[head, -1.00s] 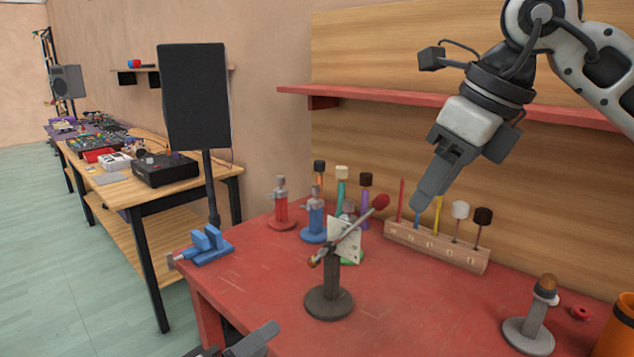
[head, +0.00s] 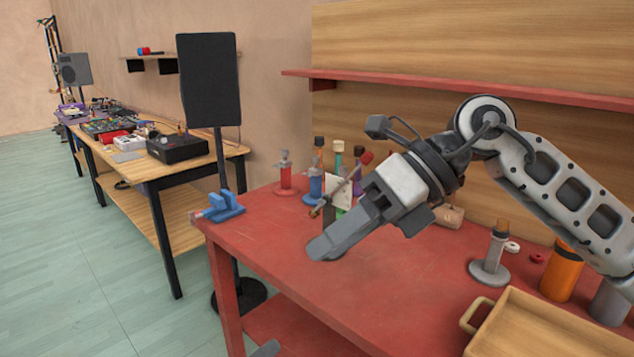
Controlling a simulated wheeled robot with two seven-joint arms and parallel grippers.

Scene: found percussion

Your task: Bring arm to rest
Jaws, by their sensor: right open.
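My right arm reaches in from the right in the head view. Its gripper (head: 325,247) is open and empty, pointing down and left above the red table (head: 300,285). The gripper partly hides a small stand with a white plate (head: 338,192) and a red-headed mallet (head: 364,160) behind it. A small grey tip of my left gripper (head: 266,349) shows at the bottom edge; its jaws cannot be made out.
A wooden tray (head: 560,325) is at the front right, near an orange cylinder (head: 562,272) and a grey stand (head: 490,262). A blue vise (head: 220,206) is at the left corner. A red shelf (head: 450,86) runs along the wall. The table's front middle is clear.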

